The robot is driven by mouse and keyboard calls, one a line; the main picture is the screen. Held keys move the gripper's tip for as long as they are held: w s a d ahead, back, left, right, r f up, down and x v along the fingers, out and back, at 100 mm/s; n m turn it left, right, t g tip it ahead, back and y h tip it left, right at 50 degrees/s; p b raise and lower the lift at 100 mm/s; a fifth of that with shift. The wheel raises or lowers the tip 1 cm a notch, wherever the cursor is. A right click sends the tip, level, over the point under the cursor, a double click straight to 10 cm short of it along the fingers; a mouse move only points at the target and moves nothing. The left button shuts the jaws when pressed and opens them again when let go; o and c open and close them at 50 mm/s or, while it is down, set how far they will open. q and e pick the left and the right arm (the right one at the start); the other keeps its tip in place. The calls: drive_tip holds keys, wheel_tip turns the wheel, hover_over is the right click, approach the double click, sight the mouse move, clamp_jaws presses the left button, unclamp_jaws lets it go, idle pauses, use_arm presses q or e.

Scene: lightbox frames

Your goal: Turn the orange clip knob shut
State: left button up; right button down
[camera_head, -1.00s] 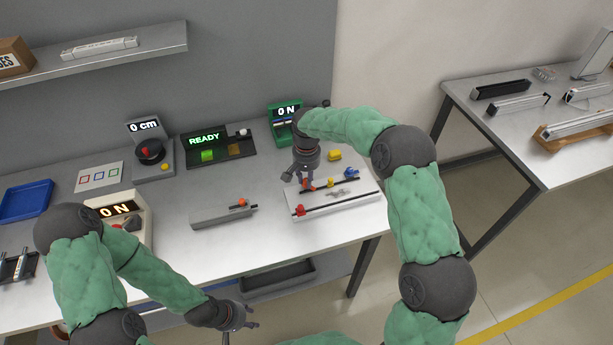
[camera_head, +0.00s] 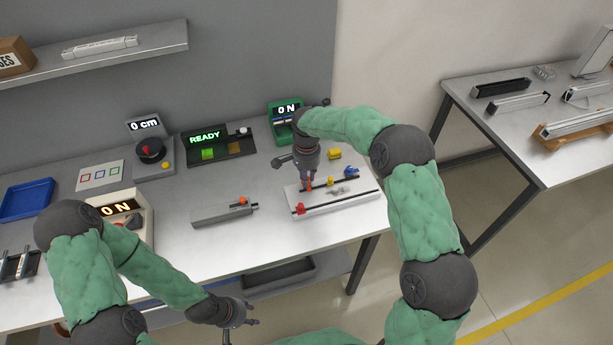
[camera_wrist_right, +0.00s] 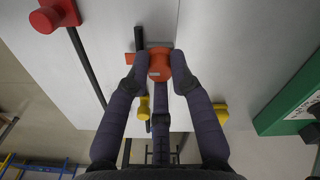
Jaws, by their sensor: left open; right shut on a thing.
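The orange clip knob (camera_wrist_right: 159,66) sits between the two fingertips of my right gripper (camera_wrist_right: 155,78) in the right wrist view, with a dark bar beside it. In the head view my right gripper (camera_head: 308,184) points down over the white board (camera_head: 340,201), shut on the orange knob, which is mostly hidden by the fingers. My left gripper (camera_head: 240,316) is open and empty, low in front of the table's front edge.
The board also carries a red knob (camera_head: 300,209) and a yellow knob (camera_head: 330,181). A grey block (camera_head: 212,216) with an orange-red piece lies to its left. A green gauge (camera_head: 283,128) reading "0 N" stands behind. A loose yellow piece (camera_head: 334,154) lies behind the board.

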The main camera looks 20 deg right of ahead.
idle(0.4)
drive_tip(key=c, duration=1.1)
unclamp_jaws()
wheel_tip(320, 180, up, 12)
drive_tip(key=shift+r, duration=0.1)
